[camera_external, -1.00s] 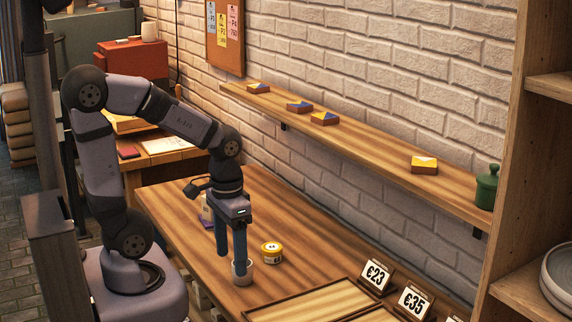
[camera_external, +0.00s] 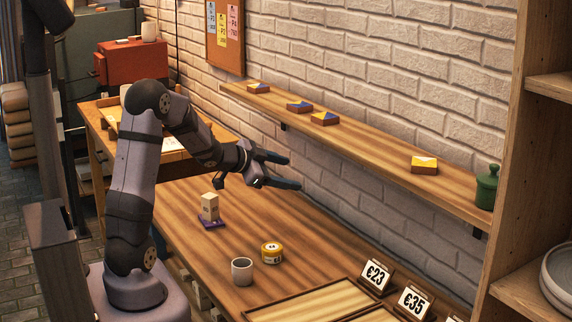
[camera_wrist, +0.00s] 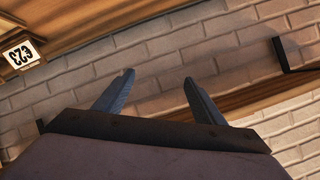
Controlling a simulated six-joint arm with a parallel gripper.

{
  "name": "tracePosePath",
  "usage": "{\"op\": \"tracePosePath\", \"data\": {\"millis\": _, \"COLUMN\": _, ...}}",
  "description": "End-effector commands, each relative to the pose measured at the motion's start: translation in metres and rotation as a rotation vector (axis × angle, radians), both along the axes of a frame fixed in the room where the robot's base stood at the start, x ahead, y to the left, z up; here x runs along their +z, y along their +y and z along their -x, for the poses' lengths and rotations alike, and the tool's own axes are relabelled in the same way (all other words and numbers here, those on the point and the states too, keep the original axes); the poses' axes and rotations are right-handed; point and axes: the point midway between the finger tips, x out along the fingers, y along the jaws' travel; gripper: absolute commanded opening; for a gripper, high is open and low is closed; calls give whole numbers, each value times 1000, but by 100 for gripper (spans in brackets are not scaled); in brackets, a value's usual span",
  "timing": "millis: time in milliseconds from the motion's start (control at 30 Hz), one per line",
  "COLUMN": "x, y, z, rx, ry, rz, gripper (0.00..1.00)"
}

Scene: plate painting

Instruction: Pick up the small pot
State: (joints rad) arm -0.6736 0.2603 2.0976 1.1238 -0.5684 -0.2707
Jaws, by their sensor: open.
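A dark green lidded pot (camera_external: 487,187) sits at the right end of the wall shelf. My gripper (camera_external: 293,173) is open and empty, raised above the table and pointing roughly level toward the brick wall, below the shelf. In the wrist view my two fingers (camera_wrist: 158,77) are spread with only wall and wood beyond them. No pot shows in that view.
A pale block on a purple base (camera_external: 209,209) stands on the table's left part. Wooden trays and price cards (camera_external: 376,275) are at the front right.

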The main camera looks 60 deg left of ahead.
Motion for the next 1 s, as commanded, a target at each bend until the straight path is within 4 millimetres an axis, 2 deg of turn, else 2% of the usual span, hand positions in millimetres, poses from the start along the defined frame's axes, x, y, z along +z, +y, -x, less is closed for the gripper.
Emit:
{"op": "tracePosePath", "data": {"millis": 33, "x": -8, "y": 7, "z": 2, "rx": -51, "ry": -26, "rz": 9, "gripper": 64}}
{"op": "tracePosePath", "data": {"millis": 167, "x": -17, "y": 5, "z": 13, "rx": -228, "ry": -92, "rz": 54, "gripper": 64}}
{"op": "tracePosePath", "data": {"millis": 267, "x": -28, "y": -1, "z": 36, "rx": -367, "ry": -125, "rz": 117, "gripper": 64}}
{"op": "tracePosePath", "data": {"millis": 500, "x": -47, "y": -19, "z": 122, "rx": -668, "ry": -165, "rz": 343, "gripper": 64}}
{"op": "tracePosePath", "data": {"millis": 867, "x": -48, "y": -28, "z": 241, "rx": -925, "ry": -188, "rz": 668, "gripper": 64}}
{"op": "tracePosePath", "data": {"millis": 1000, "x": -83, "y": -29, "z": 242, "rx": -932, "ry": -189, "rz": 679, "gripper": 64}}
